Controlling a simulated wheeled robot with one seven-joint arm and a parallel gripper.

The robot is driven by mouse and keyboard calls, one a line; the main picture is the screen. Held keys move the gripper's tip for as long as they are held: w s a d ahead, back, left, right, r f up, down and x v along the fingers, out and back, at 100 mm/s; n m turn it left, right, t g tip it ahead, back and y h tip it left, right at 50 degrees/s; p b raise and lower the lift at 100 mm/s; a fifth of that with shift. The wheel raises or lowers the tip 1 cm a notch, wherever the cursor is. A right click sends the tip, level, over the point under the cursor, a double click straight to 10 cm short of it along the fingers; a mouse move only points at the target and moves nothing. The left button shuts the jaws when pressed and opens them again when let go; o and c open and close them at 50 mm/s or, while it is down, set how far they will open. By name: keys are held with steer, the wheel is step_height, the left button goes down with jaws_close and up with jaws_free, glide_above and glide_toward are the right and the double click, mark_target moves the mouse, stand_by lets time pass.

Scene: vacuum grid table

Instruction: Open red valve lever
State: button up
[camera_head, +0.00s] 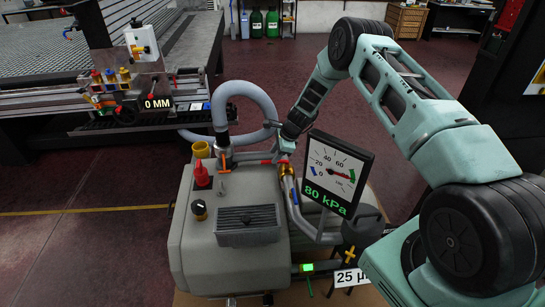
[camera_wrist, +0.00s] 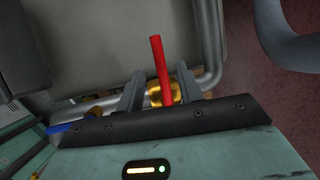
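The red valve lever (camera_wrist: 162,68) shows in the wrist view as a straight red bar over a brass valve body (camera_wrist: 165,92) on a grey metal pipe. My gripper (camera_wrist: 160,74) has its two grey fingers spread, one on each side of the lever, with a visible gap on both sides. In the head view the red lever (camera_head: 266,161) points left from the top of the brass fitting, beside the pump body (camera_head: 205,240). My gripper (camera_head: 286,146) is just above it there, small and partly hidden by my arm.
A gauge (camera_head: 338,172) reading 80 kPa stands close to the right of the lever. A grey hose (camera_head: 245,90) arches at the left. A blue handle (camera_wrist: 62,127) shows beside my gripper.

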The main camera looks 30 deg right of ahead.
steer(key=shift+x, duration=1.6)
jaws_close()
